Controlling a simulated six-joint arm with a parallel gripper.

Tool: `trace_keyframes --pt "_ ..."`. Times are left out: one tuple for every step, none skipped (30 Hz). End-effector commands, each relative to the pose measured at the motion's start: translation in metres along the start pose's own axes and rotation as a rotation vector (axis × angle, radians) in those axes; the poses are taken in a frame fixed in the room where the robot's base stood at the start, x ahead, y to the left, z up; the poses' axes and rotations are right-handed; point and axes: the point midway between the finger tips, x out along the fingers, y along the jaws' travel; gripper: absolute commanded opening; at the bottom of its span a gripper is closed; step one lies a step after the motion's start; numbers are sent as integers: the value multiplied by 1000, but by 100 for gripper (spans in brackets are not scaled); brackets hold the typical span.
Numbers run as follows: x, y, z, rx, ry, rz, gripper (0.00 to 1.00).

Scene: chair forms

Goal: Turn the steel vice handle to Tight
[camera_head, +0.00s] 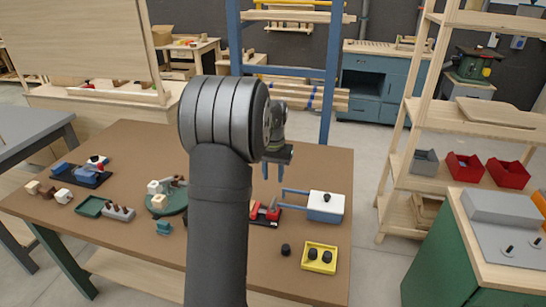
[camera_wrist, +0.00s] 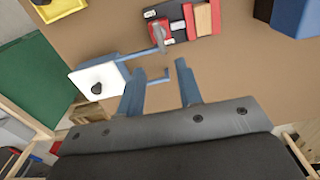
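A red vice (camera_head: 264,212) stands on the brown table in the head view, partly hidden by my arm. In the wrist view the vice (camera_wrist: 180,27) is at the top, with pale labels at its left and a light wooden piece at its right. Its grey steel handle (camera_wrist: 159,39) shows as a short bar at its left part; I cannot read the labels. My gripper (camera_head: 273,178) is above the table, beyond the vice. In the wrist view my gripper (camera_wrist: 160,68) has its two blue fingers apart with nothing clearly held, and the handle lies beyond the fingertips.
A white-topped blue box (camera_head: 326,206) with a black knob and a blue U-shaped bar is close to my gripper and the vice. A yellow tray (camera_head: 319,257) and a black knob (camera_head: 286,250) are nearer. A green turntable (camera_head: 172,203) is left of my arm.

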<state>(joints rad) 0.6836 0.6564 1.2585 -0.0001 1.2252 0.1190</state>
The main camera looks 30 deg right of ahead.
Motion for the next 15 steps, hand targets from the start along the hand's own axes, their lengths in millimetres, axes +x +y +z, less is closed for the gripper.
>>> trace_keyframes --pt "-14 0 0 0 4 0 33" --pt "-20 0 0 0 4 -1 33" --pt "-29 0 -1 0 4 0 33" --pt "-34 0 -1 0 3 0 33" --pt "-40 0 0 0 2 0 33" --pt "-46 0 0 0 3 0 33" --pt "-51 0 0 0 3 0 33" --pt "-55 0 0 0 2 0 33" --pt "-59 0 0 0 2 0 33" --pt "-62 0 0 0 1 0 33" --pt "-64 0 0 0 0 0 33" --pt "-66 0 0 0 0 0 33" --pt "-68 0 0 0 0 0 33" --pt "-68 0 0 0 0 0 33" --pt "-69 0 0 0 0 0 33"
